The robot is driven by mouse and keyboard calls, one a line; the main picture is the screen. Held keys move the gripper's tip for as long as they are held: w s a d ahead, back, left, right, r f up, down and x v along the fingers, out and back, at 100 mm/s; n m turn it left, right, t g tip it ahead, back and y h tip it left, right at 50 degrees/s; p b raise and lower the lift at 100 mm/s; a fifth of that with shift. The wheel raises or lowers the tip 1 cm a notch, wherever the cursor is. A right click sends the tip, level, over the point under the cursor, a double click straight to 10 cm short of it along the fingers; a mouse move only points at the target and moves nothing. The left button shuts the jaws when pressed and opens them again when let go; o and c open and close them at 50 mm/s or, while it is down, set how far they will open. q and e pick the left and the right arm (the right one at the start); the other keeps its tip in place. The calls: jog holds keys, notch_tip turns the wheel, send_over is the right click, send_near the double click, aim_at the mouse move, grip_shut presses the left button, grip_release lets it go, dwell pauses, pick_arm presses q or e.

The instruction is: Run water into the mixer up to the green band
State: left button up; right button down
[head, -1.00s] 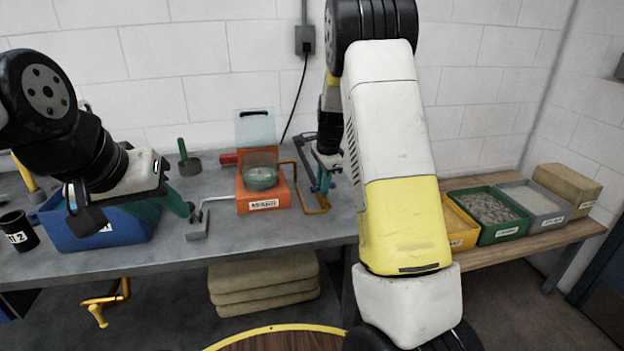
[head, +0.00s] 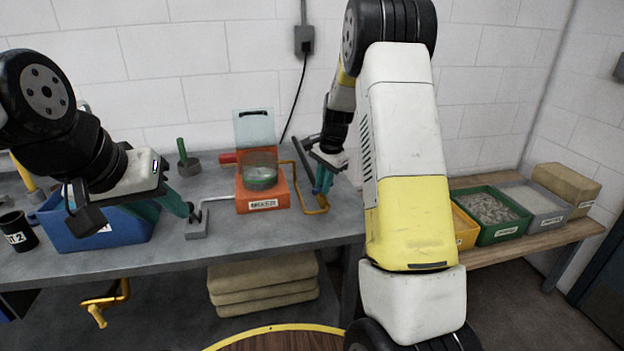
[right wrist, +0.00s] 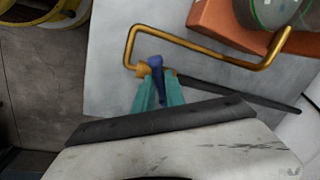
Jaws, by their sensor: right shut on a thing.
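The mixer is an orange box (head: 264,201) with a clear bowl (head: 261,170) showing a green band low down. Its clear lid (head: 254,128) stands raised. A bent brass rod (head: 295,170) runs at its right side and ends at a blue handle (right wrist: 155,65). My right gripper (head: 322,186) is shut on that blue handle, and its teal fingers also show in the right wrist view (right wrist: 157,85). My left gripper (head: 180,207) hangs at the blue bin's right edge, its tip close to a grey block with a bent pipe (head: 197,230). Its finger gap is unclear. I cannot make out the water level.
A blue bin (head: 70,235) and a black cup (head: 18,232) are at the bench's left. A green-handled tool (head: 189,162) stands behind. Yellow, green (head: 495,232) and grey (head: 545,220) trays and a tan block sit on the wooden bench at right.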

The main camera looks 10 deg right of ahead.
jog(key=shift+w, duration=0.1)
jog(key=c, duration=1.4)
grip_release()
notch_tip(320, 180, up, 8)
jog(key=s, duration=0.1)
jog(key=shift+s+d+f, duration=0.15)
jog(key=shift+s+d, duration=0.05)
jog(key=shift+d, duration=0.2)
